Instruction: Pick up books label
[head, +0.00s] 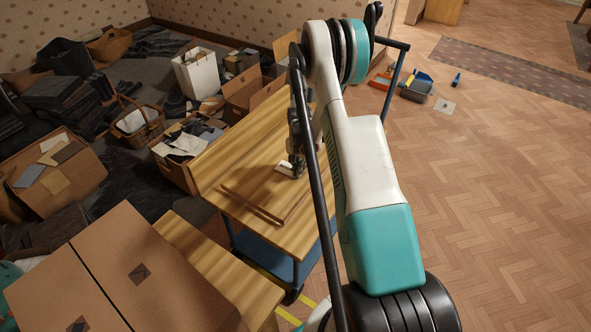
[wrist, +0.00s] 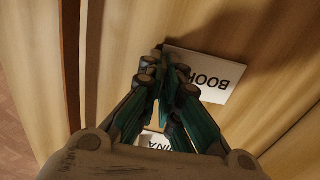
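The books label is a white card (wrist: 212,88) with dark letters reading "BOOK", upside down in the wrist view; its left end is hidden behind my fingertips. My gripper (wrist: 168,72) has its fingertips together at that end and appears shut on the card. The card looks larger than a second white label (wrist: 155,139) ending in "INA", partly hidden between my fingers. In the head view my gripper (head: 297,165) is low over the wooden table (head: 235,160), with a small white card (head: 284,169) beside it; I cannot tell which label that is.
A thin wooden strip (head: 250,205) lies along the table. Open cardboard boxes (head: 178,170), a basket (head: 138,125) and a white bag (head: 197,73) crowd the left. Large closed cartons (head: 140,270) stand in front. The parquet floor (head: 500,200) at right is mostly clear.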

